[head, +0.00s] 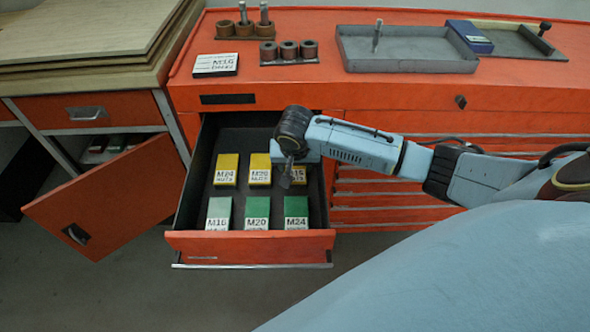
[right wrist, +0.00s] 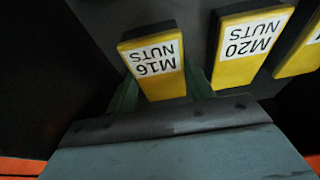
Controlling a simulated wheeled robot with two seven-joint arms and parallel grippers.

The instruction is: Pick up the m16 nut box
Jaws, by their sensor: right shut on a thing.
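The m16 nut box (right wrist: 158,82) is yellow with a white label reading "M16 NUTS" in the right wrist view. It sits between the two fingers of my right gripper (right wrist: 162,92), which are shut on it. In the head view the box (head: 299,172) is at the right end of the yellow row in the open drawer, partly hidden by my right gripper (head: 286,178). I cannot tell whether it is lifted off the drawer floor. My left gripper is not in view.
The drawer (head: 250,241) also holds yellow M20 (head: 260,164) and M24 (head: 227,164) boxes and three green boxes (head: 257,208) in front. The drawer's walls are close to the gripper. A grey tray (head: 408,66) stands on the bench top (head: 330,96) behind. A cabinet door (head: 110,200) hangs open at left.

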